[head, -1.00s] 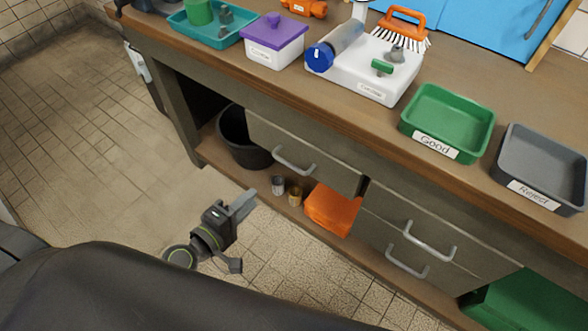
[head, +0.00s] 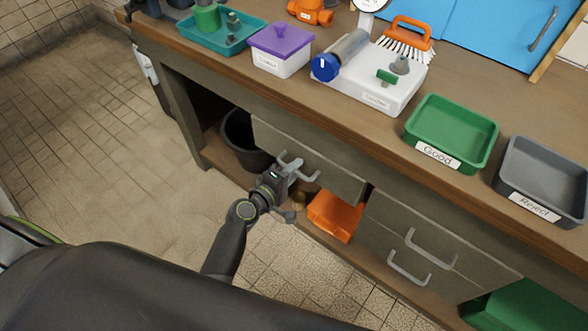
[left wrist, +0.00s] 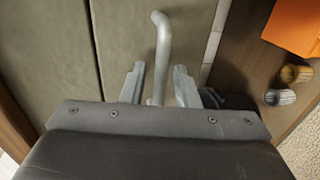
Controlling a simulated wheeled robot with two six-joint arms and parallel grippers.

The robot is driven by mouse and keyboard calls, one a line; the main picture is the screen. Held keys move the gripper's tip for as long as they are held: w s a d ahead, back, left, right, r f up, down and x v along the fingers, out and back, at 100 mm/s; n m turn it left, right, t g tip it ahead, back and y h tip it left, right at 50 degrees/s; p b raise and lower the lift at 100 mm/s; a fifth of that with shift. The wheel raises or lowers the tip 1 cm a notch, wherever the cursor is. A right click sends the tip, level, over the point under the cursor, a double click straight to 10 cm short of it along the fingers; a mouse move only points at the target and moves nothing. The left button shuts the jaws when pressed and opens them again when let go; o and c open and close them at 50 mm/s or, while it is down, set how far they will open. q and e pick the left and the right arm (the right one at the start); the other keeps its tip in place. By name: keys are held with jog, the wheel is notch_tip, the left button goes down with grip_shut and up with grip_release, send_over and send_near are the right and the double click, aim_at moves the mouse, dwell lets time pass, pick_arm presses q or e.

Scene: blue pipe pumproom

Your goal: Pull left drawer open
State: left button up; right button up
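The left drawer (head: 335,178) is a grey-green front under the wooden bench top, and it looks shut. Its pale bar handle (head: 311,176) is partly hidden by my left gripper (head: 291,164), which is right at it. In the left wrist view the handle (left wrist: 161,45) runs between the two open fingers of the gripper (left wrist: 160,88), with a gap visible on either side. The drawer front (left wrist: 125,40) fills the left and middle of that view. My right gripper is in neither view.
Below the drawer, a shelf holds a black bucket (head: 243,142), an orange box (head: 335,213) and small cans (left wrist: 288,84). The bench top carries green and grey trays (head: 541,180). Tiled floor (head: 110,170) is clear at the left.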

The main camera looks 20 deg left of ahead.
pick_arm(q)
jog(key=shift+w, duration=0.15)
grip_shut()
jog(key=shift+f, duration=0.1)
dwell(0.3)
